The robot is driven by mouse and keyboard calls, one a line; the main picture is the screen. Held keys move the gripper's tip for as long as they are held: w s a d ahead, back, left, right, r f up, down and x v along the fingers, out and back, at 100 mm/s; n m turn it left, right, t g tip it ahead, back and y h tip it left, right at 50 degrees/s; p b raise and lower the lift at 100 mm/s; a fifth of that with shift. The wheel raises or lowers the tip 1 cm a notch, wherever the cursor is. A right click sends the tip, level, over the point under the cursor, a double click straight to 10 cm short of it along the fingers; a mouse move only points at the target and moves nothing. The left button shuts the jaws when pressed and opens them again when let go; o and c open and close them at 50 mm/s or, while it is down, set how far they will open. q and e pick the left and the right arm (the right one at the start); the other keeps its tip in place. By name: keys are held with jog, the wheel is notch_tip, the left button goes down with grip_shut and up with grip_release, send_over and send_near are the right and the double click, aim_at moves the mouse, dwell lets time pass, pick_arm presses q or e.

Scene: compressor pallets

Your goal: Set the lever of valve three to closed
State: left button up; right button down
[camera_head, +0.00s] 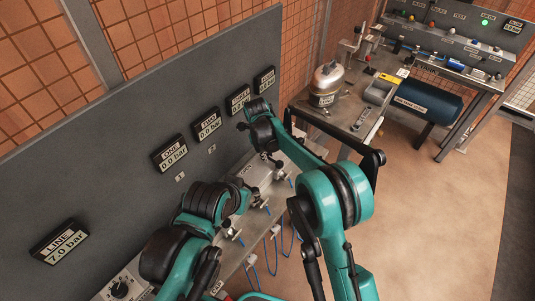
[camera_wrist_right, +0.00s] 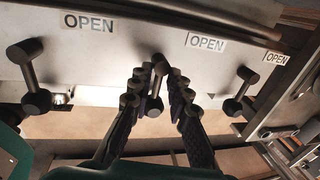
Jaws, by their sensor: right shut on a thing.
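In the right wrist view my right gripper (camera_wrist_right: 160,80) is shut on a dark valve lever (camera_wrist_right: 157,78), with one finger on either side of it. The lever has a round knob and stands out from a pale panel (camera_wrist_right: 100,60). An OPEN label (camera_wrist_right: 205,43) is to its upper right. A similar lever stands on each side, one at left (camera_wrist_right: 30,75) and one at right (camera_wrist_right: 240,90). No valve number is readable there. In the head view my right gripper (camera_head: 277,162) is small and partly hidden by my arm. My left gripper is hidden behind my left arm.
Gauges on the grey board (camera_head: 130,110) include LINE (camera_head: 59,241) at 7.0 bar, ONE (camera_head: 170,153) and TWO (camera_head: 207,125) at 0.0 bar. Blue hoses hang at the bench front. The floor at right is clear.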

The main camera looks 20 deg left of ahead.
jog(key=c, duration=1.6)
grip_release()
jog(key=r, duration=0.4)
jog(key=s+r, duration=0.1)
jog(key=r, duration=0.2)
jog(key=s+a+r, duration=0.1)
jog(key=r, duration=0.3)
jog(key=shift+s+r, duration=0.15)
jog(key=shift+r, duration=0.2)
